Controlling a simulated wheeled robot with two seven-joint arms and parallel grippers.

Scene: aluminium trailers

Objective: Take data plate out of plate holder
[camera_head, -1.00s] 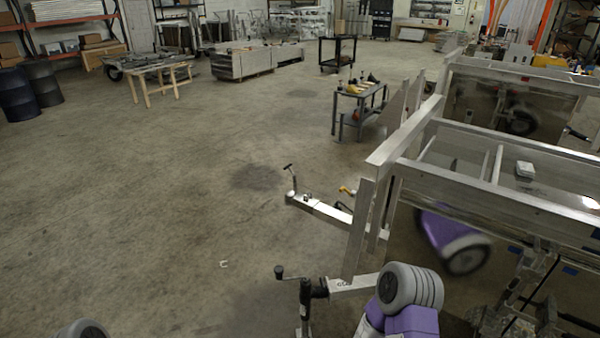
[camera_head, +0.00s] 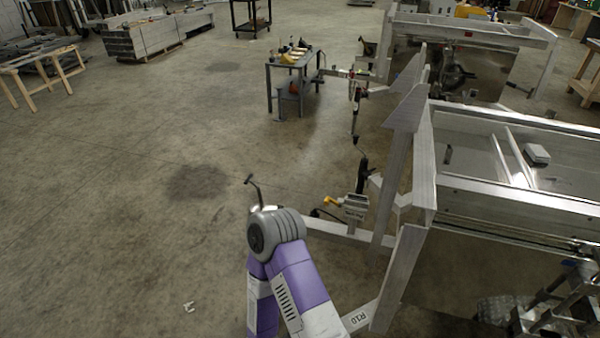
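A small grey box with dark lettering (camera_head: 355,207) stands by the tongue of the near trailer, in the middle of the head view. It may be the plate holder, but the lettering is too small to read surely. I cannot make out a separate data plate. One of my arms shows at the bottom centre, its purple links meeting at a grey joint in front of the tongue. Neither gripper is in view.
The near aluminium trailer (camera_head: 480,206) fills the right side, with upright grey boards (camera_head: 396,185) at its front. A second trailer (camera_head: 470,37) stands behind it. A grey work table (camera_head: 290,66) stands at upper centre.

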